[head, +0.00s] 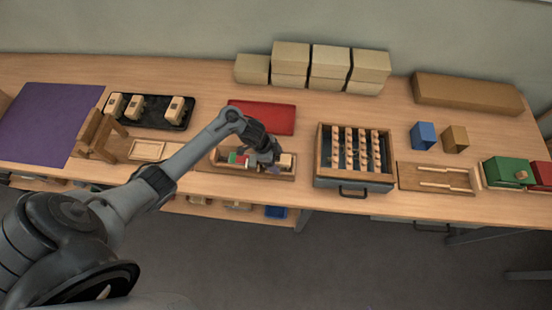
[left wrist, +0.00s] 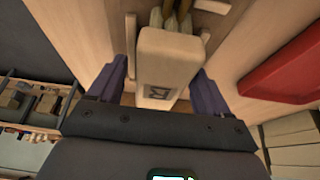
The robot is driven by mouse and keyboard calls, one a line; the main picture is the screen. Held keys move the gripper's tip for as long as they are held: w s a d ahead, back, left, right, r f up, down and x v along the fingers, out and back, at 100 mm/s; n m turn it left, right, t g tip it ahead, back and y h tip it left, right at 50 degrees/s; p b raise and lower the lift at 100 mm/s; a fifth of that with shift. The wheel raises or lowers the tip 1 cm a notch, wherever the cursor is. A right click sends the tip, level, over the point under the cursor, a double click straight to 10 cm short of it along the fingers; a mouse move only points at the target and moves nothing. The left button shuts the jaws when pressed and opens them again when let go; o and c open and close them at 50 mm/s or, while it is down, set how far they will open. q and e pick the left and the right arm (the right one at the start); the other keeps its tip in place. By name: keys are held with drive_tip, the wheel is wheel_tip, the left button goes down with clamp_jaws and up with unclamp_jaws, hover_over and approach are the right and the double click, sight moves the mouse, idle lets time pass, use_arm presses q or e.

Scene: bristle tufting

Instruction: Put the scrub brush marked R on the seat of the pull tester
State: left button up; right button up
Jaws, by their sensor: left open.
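The scrub brush marked R is a pale wooden block (left wrist: 168,62) with brown bristle tufts (left wrist: 172,15) in the left wrist view. Its R faces my camera. My left gripper (left wrist: 160,68) is open, with a purple finger on each side of the block; I cannot tell whether either finger touches it. In the head view my left gripper (head: 266,160) is low over a wooden tray (head: 245,175) and hides part of it. A wooden upright frame (head: 97,135) beside a flat board with a pale rectangular rim (head: 148,150) looks like the pull tester and its seat; the rim is empty.
A black tray (head: 152,122) holds three brush blocks behind the frame. A red mat (head: 268,117) lies behind my gripper. A box of tufted rows (head: 325,160) stands to its right. Stacked pale blocks (head: 290,75) stand at the back. A purple mat (head: 50,120) is at far left.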

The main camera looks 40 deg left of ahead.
use_arm(q)
drive_tip(key=p+v, duration=0.3)
drive_tip(key=v, duration=0.8)
drive_tip(key=shift+r+p, duration=0.3)
drive_tip(key=s+d+r+n+t+y, duration=0.1)
drive_tip(key=s+d+n+t+y, duration=0.25)
drive_tip(key=d, duration=0.75)
drive_tip(key=s+r+n+g, duration=0.2)
drive_tip(key=s+r+n, duration=0.3)
drive_tip(key=s, duration=0.9)
drive_tip(key=shift+d+r+g, duration=0.35)
drive_tip(key=shift+d+r, duration=0.05)
drive_tip(key=shift+r, duration=0.55)
drive_tip(key=shift+s, duration=0.1)
